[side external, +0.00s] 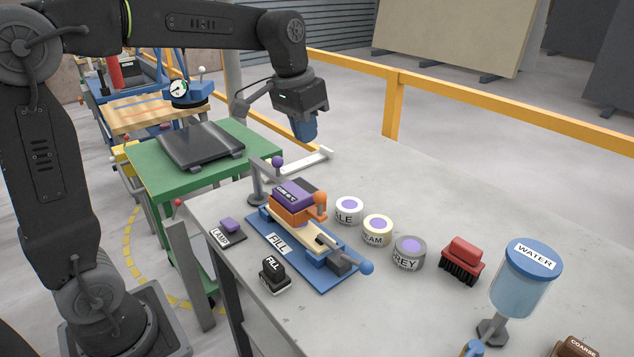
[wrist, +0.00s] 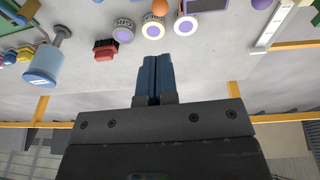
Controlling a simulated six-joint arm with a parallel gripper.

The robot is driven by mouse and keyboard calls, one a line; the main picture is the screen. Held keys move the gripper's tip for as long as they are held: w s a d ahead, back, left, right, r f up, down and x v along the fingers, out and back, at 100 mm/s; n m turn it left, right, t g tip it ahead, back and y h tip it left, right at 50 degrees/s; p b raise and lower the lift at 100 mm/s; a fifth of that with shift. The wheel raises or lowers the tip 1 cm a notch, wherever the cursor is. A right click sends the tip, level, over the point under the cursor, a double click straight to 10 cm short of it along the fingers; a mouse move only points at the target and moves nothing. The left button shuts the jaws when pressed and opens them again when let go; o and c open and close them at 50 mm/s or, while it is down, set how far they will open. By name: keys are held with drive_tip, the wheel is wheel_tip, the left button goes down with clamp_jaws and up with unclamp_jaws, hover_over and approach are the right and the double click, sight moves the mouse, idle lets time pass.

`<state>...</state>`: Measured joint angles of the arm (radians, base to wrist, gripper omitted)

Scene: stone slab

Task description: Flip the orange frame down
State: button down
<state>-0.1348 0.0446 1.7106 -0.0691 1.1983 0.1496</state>
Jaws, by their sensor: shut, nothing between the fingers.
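An orange ball also shows at the top edge of the wrist view (wrist: 160,6). How far the frame is tilted is hard to tell. My gripper (side external: 307,141) hangs above and behind the fixture, apart from it. Its blue fingers (wrist: 152,62) are together, with nothing between them.
Pale and grey jars (side external: 377,230) with purple lids stand right of the fixture. Farther right are a red brush (side external: 461,260) and a water dispenser (side external: 523,280). A purple-knobbed post (side external: 277,162) and white bracket (side external: 310,163) stand behind. The slab's back right is clear.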

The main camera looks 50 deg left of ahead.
sight(315, 195)
drive_tip(key=f, duration=0.4)
drive_tip(key=w+f, duration=0.1)
drive_tip(key=f, duration=0.3)
drive_tip(key=w+f, duration=0.1)
drive_tip(key=f, duration=0.3)
drive_tip(key=shift+w+d, duration=0.2)
drive_tip(key=shift+d, duration=0.05)
drive_tip(key=shift+f, duration=2.2)
drive_tip(key=shift+s, duration=0.1)
wheel_tip(315, 195, up, 14)
drive_tip(key=s, duration=0.2)
drive_tip(key=shift+s+a+r, duration=0.15)
drive_tip(key=shift+s+a, duration=0.05)
drive_tip(key=shift+a, duration=0.1)
drive_tip(key=s+d+f+t, duration=0.1)
drive_tip(key=s+d, duration=0.1)
drive_tip(key=s, duration=0.7)
drive_tip(key=s+d+f+t, duration=0.2)
drive_tip(key=s, duration=0.8)
drive_tip(key=shift+s+d, duration=0.2)
